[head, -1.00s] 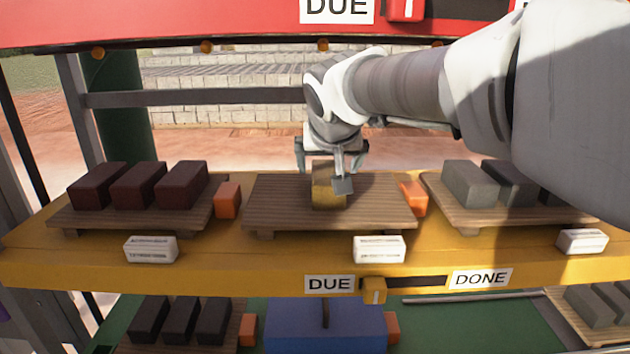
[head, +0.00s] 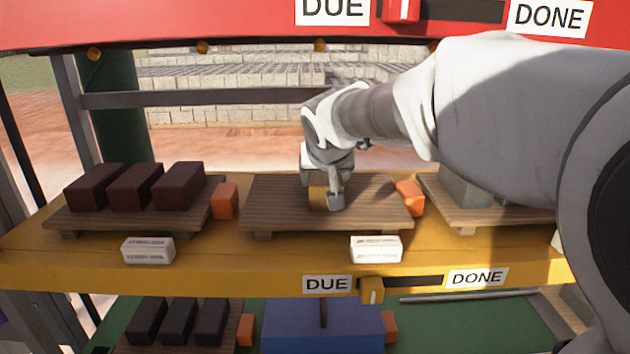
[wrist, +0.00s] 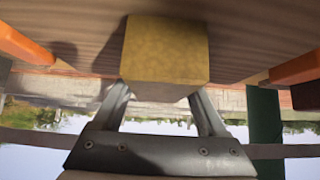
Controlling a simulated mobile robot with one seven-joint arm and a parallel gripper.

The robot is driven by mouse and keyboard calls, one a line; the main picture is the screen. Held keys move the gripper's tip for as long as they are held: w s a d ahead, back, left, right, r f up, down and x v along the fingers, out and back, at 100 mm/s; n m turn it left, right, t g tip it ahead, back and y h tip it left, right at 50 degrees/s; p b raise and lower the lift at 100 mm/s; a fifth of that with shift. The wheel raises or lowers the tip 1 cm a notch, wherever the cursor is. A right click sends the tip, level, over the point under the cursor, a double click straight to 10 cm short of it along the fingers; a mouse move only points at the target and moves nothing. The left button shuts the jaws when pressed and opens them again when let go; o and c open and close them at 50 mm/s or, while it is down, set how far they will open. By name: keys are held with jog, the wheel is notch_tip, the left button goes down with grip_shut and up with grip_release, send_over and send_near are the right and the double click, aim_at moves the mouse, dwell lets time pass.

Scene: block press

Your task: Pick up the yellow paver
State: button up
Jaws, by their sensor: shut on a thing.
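The yellow paver (head: 317,191) is at the middle wooden pallet (head: 270,207) on the yellow shelf. My gripper (head: 326,190) is around it from above, and part of the paver is hidden behind a finger. In the wrist view the yellow paver (wrist: 165,52) sits between the two fingers of my gripper (wrist: 165,95), which are shut on its sides. I cannot tell whether the paver touches the pallet.
Dark red pavers (head: 136,187) stand on the left pallet, and grey pavers (head: 465,187) on the right pallet, partly behind my arm. Orange blocks (head: 225,201) stand between pallets. A red beam (head: 200,22) runs overhead. A DUE/DONE slider (head: 371,290) is on the shelf front.

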grip_shut()
jog(key=shift+r, duration=0.15)
jog(key=shift+r, duration=0.1)
